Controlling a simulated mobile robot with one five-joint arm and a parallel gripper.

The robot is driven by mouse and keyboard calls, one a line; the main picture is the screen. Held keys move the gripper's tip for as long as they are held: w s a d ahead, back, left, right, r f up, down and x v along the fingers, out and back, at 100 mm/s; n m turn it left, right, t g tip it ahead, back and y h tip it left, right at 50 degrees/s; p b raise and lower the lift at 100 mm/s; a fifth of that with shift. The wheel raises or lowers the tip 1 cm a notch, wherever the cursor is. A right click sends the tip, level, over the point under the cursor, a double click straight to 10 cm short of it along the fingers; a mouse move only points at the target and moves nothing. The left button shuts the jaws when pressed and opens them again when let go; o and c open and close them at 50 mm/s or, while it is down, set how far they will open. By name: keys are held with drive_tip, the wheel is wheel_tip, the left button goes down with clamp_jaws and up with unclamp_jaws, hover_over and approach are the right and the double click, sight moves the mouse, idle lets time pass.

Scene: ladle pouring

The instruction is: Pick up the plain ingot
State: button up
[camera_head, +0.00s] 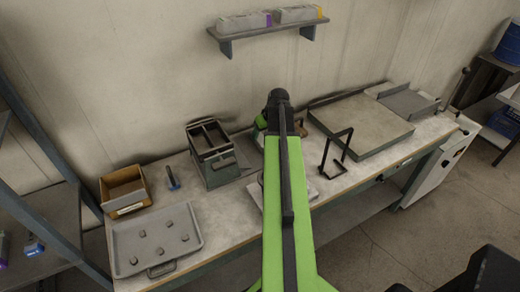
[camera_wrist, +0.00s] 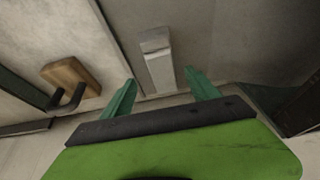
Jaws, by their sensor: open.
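The plain ingot (camera_wrist: 160,72) appears in the wrist view as a light grey bar with a paler end face, lying on a grey flat surface. My gripper (camera_wrist: 160,78) is open, with its two teal fingers apart. The near part of the ingot lies between the fingertips in the picture; I cannot tell how much height separates them. No contact shows. In the head view my arm hides the ingot and most of the gripper.
A wooden block (camera_wrist: 72,76) with a dark bent rod is left of the fingers. On the bench are a grey tray (camera_head: 190,216) with several lumps, a cardboard box (camera_head: 122,190), a metal box mould (camera_head: 218,165), a black wire stand (camera_head: 333,165) and a large slab (camera_head: 360,120).

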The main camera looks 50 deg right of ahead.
sight(261, 139)
drive_tip(key=b+x, duration=0.5)
drive_tip(key=shift+a+f, duration=0.2)
drive_tip(key=shift+r, duration=0.2)
clamp_jaws()
